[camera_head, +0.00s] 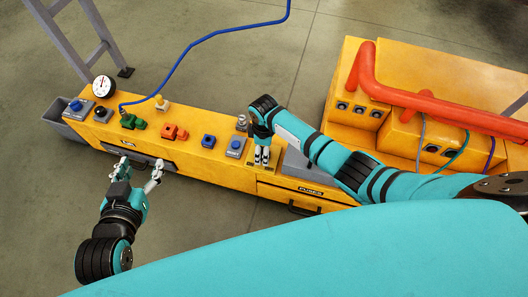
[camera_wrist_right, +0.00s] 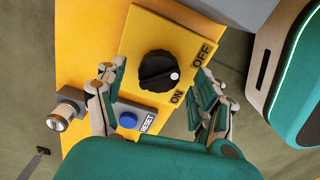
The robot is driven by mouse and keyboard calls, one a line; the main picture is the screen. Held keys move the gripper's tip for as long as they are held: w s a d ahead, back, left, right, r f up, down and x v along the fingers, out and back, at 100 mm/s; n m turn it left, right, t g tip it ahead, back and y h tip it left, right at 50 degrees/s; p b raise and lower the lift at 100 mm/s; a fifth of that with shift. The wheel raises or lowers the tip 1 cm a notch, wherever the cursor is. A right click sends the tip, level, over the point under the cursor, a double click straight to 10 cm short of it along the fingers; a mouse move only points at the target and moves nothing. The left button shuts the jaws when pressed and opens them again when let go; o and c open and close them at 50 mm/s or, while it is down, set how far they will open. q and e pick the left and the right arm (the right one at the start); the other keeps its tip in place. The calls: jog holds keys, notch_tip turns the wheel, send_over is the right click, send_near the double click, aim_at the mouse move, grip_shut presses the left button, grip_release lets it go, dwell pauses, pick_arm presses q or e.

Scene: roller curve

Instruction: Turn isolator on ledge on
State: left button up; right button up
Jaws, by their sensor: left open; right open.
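The isolator (camera_wrist_right: 157,72) is a black rotary knob with a white dot on a yellow plate, seen in the right wrist view. OFF and ON are printed beside it; the dot lies on the side between the two words. My right gripper (camera_wrist_right: 160,97) is open, its fingers apart below and to either side of the knob, with nothing held. In the head view, my right gripper (camera_head: 262,157) is above the yellow ledge (camera_head: 231,172) and hides the knob. My left gripper (camera_head: 139,173) is open and empty in front of the ledge's left part.
A blue RESET button (camera_wrist_right: 128,120) and a metal-ended fitting (camera_wrist_right: 59,123) sit close to the left finger. Along the ledge are green (camera_head: 132,121) and orange (camera_head: 174,132) connectors and a gauge (camera_head: 103,86). A yellow housing with a red pipe (camera_head: 420,101) stands at right.

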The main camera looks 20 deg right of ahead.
pick_arm(q)
jog(key=shift+w+d+r+t, duration=0.2)
jog(key=shift+w+r+t, duration=0.2)
jog(key=shift+r, duration=0.25)
jog(key=shift+w+d+r+t, duration=0.15)
jog(key=shift+w+r+t, duration=0.2)
jog(key=shift+r, duration=0.3)
pick_arm(e)
jog(key=shift+f, duration=0.65)
pick_arm(q)
jog(key=shift+s, duration=0.1)
pick_arm(e)
jog(key=shift+c, duration=0.3)
